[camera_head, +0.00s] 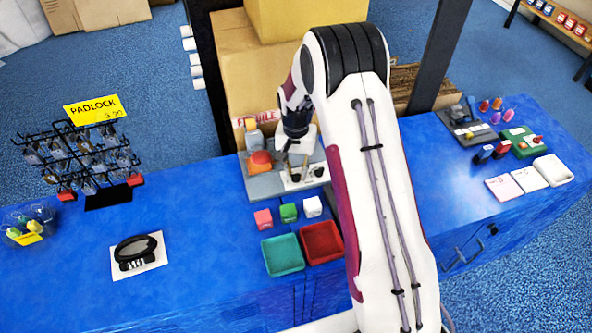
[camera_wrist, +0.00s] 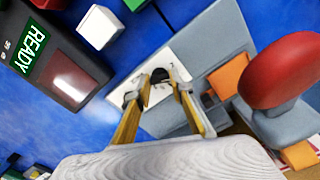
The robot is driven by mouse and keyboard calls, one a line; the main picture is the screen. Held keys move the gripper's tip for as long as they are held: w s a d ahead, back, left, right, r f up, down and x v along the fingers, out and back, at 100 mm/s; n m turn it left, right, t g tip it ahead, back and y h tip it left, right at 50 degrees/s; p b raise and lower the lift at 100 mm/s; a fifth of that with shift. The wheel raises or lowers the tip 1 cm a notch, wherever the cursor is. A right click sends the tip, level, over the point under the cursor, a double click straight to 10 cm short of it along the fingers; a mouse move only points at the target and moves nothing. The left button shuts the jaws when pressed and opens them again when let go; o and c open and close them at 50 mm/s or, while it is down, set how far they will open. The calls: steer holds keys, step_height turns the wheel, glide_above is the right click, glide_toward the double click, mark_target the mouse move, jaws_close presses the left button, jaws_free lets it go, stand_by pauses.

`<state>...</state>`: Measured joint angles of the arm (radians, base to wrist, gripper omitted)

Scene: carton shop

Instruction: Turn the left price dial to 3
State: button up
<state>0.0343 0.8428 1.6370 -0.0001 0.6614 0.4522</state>
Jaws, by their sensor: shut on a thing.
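The price panel is a white plate (camera_head: 290,187) with two black dials, on a grey base. In the wrist view the left dial (camera_wrist: 160,77) sits between my gripper's fingertips (camera_wrist: 159,80), which are closed around it. The other dial (camera_wrist: 129,99) is beside the left finger and partly hidden by it. In the head view my gripper (camera_head: 291,160) reaches down to the left dial, and the right dial (camera_head: 318,172) stands clear. Markings around the dials are too small to read, so I cannot tell where the left dial points.
A red rounded part (camera_wrist: 280,70) on a grey stand is close to the right of my gripper in the wrist view. A dark box with a READY label (camera_wrist: 32,48) is at left. Red and green trays (camera_head: 283,254) lie in front of the panel. A padlock rack (camera_head: 80,160) stands left.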

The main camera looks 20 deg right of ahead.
mark_target(296, 174)
stand_by(0.3)
steer(key=o, duration=1.1)
steer(key=shift+r, duration=0.1)
step_height(296, 174, up, 12)
stand_by(0.3)
stand_by(0.7)
